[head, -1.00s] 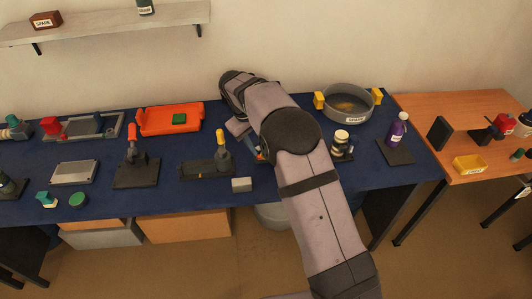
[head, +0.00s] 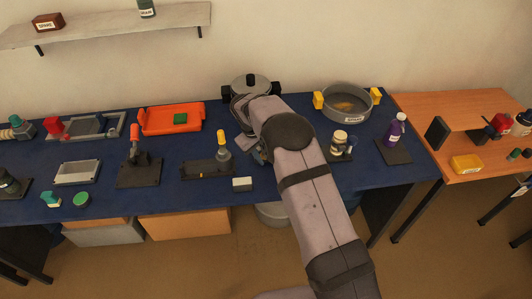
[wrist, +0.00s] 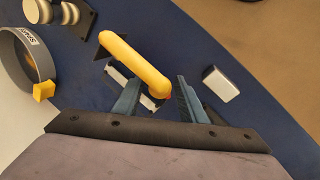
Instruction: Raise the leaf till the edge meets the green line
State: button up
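In the wrist view a thick yellow bar (wrist: 135,62) with rounded ends slants over a dark base with a pale strip (wrist: 118,74). My gripper (wrist: 158,82) is open, its two blue-grey fingers apart. In the head view my arm hides this piece and most of the gripper. I cannot make out the leaf's edge or a green line in either view.
A white block (wrist: 221,83) lies just right of the fingers. The blue table's front left is partly clear.

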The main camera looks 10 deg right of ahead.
grip_shut()
jog(key=shift+w+r, duration=0.1)
jog(key=shift+w, duration=0.05)
jog(key=shift+w+r+g+p, duration=0.2)
jog(key=shift+w+g+p, duration=0.2)
jog(key=shift+p, duration=0.1)
jog(key=shift+r, duration=0.1)
jog(key=shift+g, duration=0.3)
jog(key=shift+o, duration=1.5)
grip_release()
